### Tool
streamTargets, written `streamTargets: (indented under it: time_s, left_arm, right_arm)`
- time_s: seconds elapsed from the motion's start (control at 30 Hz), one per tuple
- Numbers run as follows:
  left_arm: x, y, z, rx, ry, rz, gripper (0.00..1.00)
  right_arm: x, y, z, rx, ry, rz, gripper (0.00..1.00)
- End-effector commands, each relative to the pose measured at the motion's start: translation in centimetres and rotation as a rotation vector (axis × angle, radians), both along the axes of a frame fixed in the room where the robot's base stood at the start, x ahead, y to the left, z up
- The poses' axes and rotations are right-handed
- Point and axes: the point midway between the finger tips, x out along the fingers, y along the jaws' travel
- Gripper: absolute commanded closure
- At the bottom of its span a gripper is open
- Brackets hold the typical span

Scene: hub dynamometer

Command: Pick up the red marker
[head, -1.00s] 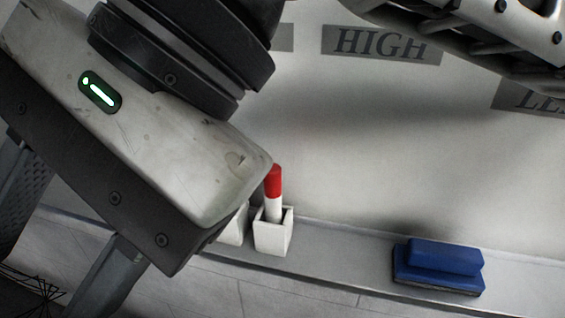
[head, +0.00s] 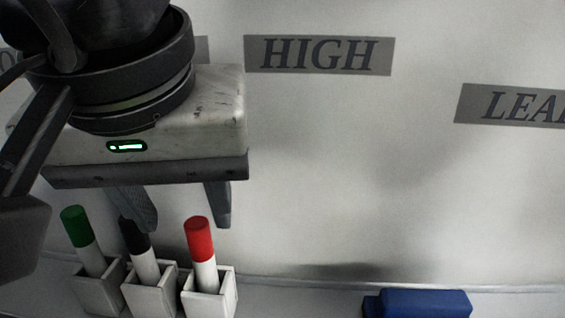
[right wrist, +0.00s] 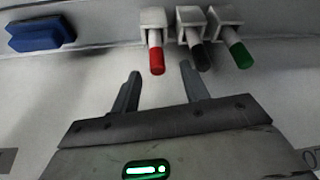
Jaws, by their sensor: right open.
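The red marker has a red cap and a white body. It stands in a small white holder (head: 222,297) in the head view (head: 199,240), leaning slightly. My right gripper (head: 186,226) is open, its two fingers pointing down toward the markers. In the right wrist view the red marker's cap (right wrist: 156,62) lies between the lines of the open fingertips (right wrist: 160,71), at about their tips. The fingers do not hold it; I cannot tell the exact depth gap. My left gripper is not in view.
A black marker (head: 135,238) and a green marker (head: 77,227) stand in similar white holders left of the red one. A blue eraser (head: 425,304) lies on the ledge to the right. The whiteboard behind has grey labels, one reading HIGH (head: 318,55).

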Motion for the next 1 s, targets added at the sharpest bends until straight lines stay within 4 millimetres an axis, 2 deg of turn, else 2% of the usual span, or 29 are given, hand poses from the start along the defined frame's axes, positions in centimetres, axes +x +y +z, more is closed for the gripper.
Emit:
streamTargets:
  time_s: [0.03,0.27,0.47,0.6,0.83,0.87,1.0]
  left_arm:
    - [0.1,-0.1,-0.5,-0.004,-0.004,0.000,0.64]
    - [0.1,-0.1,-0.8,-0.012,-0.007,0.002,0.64]
    - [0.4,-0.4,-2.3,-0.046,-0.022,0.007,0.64]
    - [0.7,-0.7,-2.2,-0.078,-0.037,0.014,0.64]
    - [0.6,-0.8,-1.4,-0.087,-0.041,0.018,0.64]
    - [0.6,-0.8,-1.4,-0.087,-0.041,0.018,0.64]
    - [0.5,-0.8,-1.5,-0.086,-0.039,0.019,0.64]
  right_arm:
    - [0.2,0.0,-0.9,0.001,-0.001,-0.001,0.55]
    - [0.6,0.0,-1.8,0.002,0.000,-0.001,0.55]
    - [1.3,-0.3,-4.6,0.001,-0.001,-0.004,0.55]
    - [2.0,-0.1,-6.2,0.002,0.001,-0.002,0.55]
    - [2.1,-0.1,-6.1,0.004,0.003,-0.002,0.55]
    - [2.1,-0.1,-6.1,0.003,0.002,-0.002,0.58]
    - [2.1,-0.1,-6.1,0.002,0.002,-0.001,0.97]
